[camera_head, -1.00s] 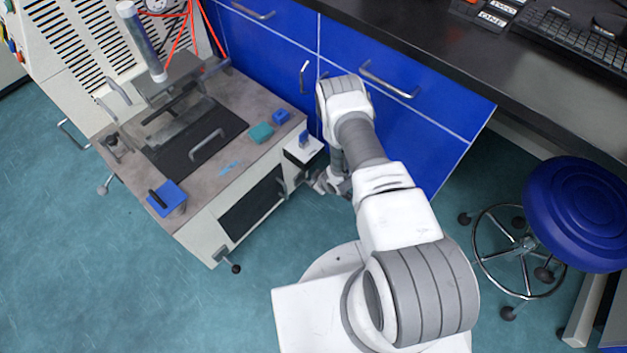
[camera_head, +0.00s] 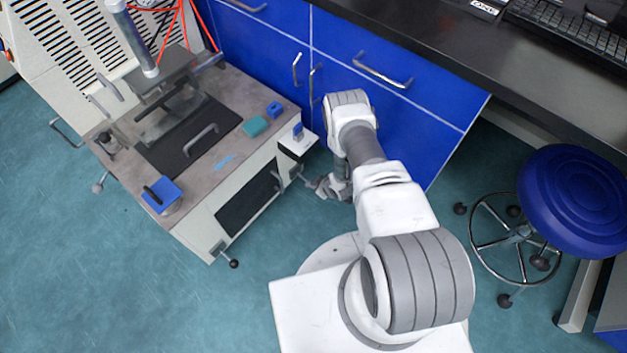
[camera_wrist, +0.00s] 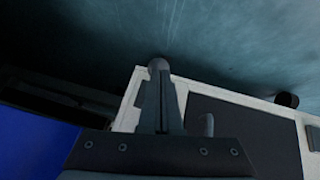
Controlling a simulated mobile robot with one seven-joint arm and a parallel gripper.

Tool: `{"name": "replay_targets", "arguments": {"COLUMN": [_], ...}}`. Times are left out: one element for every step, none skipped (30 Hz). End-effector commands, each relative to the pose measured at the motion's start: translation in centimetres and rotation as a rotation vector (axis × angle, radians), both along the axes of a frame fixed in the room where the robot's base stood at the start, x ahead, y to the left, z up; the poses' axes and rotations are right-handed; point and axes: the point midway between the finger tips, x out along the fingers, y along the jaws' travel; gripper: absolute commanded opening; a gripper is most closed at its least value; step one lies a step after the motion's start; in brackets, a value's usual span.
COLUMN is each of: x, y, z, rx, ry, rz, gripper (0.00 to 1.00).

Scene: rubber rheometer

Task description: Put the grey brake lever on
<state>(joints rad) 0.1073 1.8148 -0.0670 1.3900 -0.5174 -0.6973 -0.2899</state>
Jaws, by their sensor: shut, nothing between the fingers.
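The rheometer (camera_head: 255,165) stands on the floor at the left. My gripper (camera_head: 318,187) is low beside its right end, partly hidden by my arm. In the wrist view my gripper (camera_wrist: 160,110) is shut and empty, its fingers pointing at the machine's pale lower edge. A small rounded grey piece (camera_wrist: 158,64) shows at the fingertips; I cannot tell whether they touch. A short grey peg (camera_wrist: 207,125) stands right of the fingers. I cannot tell which grey piece is the brake lever. A dark wheel-like foot (camera_wrist: 287,100) sits farther right; the near foot (camera_head: 233,263) shows in the head view.
The blue cabinet (camera_head: 400,110) stands close behind my arm, with metal handles sticking out. A blue stool (camera_head: 575,200) is at the right. The teal floor (camera_head: 80,270) is clear at the lower left.

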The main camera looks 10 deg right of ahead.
Motion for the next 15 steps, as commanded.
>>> {"name": "replay_targets", "arguments": {"x": [-0.1,-0.2,-0.2,-0.2,-0.3,-0.3,-0.2,-0.3,-0.3,-0.3,-0.2,-0.2,-0.2,-0.2,-0.2], "y": [0.0,-0.1,-0.1,-0.1,-0.1,-0.2,-0.2,-0.2,-0.2,-0.2,-0.2,-0.2,-0.2,-0.2,-0.2], "z": [-0.5,-0.7,-1.0,-1.3,-1.5,-1.7,-1.9,-2.1,-2.3,-2.5,-2.6,-2.7,-2.8,-2.9,-3.1], "rx": [0.001,0.001,0.000,0.000,0.000,0.001,-0.001,-0.001,0.001,0.000,0.000,0.001,0.001,0.001,0.001], "ry": [0.000,0.001,0.000,0.000,0.001,0.001,0.000,0.000,0.001,0.000,0.000,-0.001,-0.001,-0.001,-0.001], "rz": [-0.001,0.001,0.000,0.000,0.000,0.001,0.001,0.001,0.001,0.000,0.000,0.000,0.000,0.000,0.000], "gripper": [0.00,0.00,0.00,0.00,0.00,0.00,0.00,0.00,0.00,0.00,0.00,0.00,0.00,0.00,0.00]}}
